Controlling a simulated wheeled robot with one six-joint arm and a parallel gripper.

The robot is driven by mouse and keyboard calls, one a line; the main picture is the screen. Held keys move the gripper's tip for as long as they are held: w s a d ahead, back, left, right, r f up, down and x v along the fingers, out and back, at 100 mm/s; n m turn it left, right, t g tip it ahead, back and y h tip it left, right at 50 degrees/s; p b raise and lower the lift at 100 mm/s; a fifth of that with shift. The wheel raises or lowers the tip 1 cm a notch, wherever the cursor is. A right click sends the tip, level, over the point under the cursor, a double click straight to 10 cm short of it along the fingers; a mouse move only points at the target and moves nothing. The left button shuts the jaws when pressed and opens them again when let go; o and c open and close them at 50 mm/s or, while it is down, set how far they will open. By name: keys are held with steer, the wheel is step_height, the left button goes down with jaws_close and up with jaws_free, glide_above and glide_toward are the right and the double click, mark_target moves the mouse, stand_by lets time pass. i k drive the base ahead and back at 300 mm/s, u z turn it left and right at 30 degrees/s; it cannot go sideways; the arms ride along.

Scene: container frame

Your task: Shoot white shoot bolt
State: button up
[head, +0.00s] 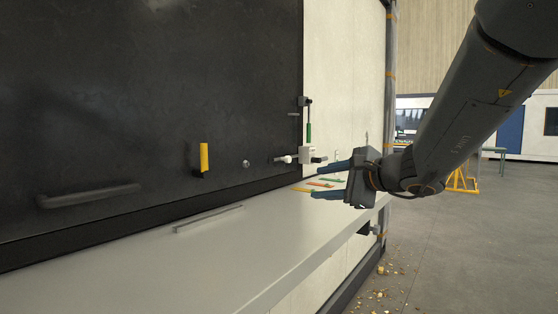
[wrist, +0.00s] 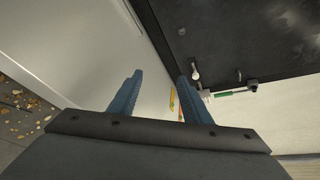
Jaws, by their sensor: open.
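The white shoot bolt (head: 285,159) is a short rod with a pale knob at the lower right edge of the black panel (head: 150,100). To its right is a white bracket (head: 308,155). In the wrist view the white bolt (wrist: 195,73) shows just beyond the right fingertip. My gripper (head: 318,181) has two blue fingers, spread apart with nothing between them. It is a little right of the bolt and slightly lower in the head view. In the wrist view my gripper (wrist: 160,76) points towards the panel's lower edge.
A grey shelf (head: 225,250) runs below the panel, with several coloured sticks (head: 318,184) near my fingers. A green rod (head: 309,133) stands above the bracket. A yellow handle (head: 204,158), a round knob (head: 246,164) and a dark bar handle (head: 90,195) are on the panel.

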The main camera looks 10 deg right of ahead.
mark_target(287, 159)
steer(key=z, duration=0.05)
steer(key=i, duration=1.15)
